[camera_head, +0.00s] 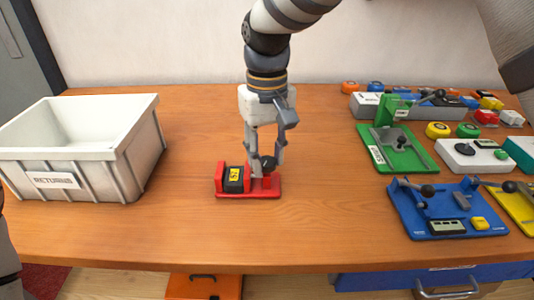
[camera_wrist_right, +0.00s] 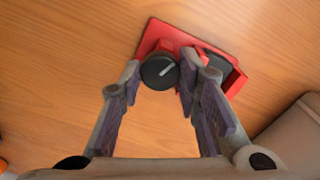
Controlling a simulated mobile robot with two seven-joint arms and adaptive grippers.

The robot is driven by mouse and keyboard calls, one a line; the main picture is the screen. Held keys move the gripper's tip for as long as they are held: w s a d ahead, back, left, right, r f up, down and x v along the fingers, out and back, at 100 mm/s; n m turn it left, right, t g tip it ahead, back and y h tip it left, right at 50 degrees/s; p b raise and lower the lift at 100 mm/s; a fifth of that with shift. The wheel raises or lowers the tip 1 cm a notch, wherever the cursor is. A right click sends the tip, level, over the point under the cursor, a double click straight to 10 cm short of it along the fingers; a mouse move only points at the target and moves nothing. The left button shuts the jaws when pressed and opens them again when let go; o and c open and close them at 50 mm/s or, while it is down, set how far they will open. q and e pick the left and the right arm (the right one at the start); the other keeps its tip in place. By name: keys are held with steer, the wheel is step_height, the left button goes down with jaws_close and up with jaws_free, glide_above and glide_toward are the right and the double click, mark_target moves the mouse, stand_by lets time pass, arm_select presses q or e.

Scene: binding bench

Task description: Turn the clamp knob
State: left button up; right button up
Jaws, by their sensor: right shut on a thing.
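The red clamp (camera_head: 262,194) sits on the middle of the wooden bench, with a black block with a yellow label (camera_head: 234,180) between its red jaws. Its round black clamp knob (camera_head: 268,163) is at the right part of the clamp. In the right wrist view the knob (camera_wrist_right: 159,72) shows a pale pointer line slanting up to the right. My right gripper (camera_head: 264,166) comes down from above and is shut on the knob, one finger on each side. The wrist view shows both fingertips (camera_wrist_right: 162,70) beside it. My left gripper is not in view.
A grey returns bin (camera_head: 135,160) stands at the left. Green (camera_head: 425,157), blue (camera_head: 408,212) and yellow (camera_head: 515,200) fixtures lie at the right, with a grey rack (camera_head: 362,105) and small coloured parts behind. The bench around the clamp is clear.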

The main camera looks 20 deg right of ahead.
mark_target(267, 161)
steer(key=shift+f, duration=0.1)
steer(key=o, duration=1.2)
step_height(267, 161, up, 12)
steer(key=shift+r, duration=0.1)
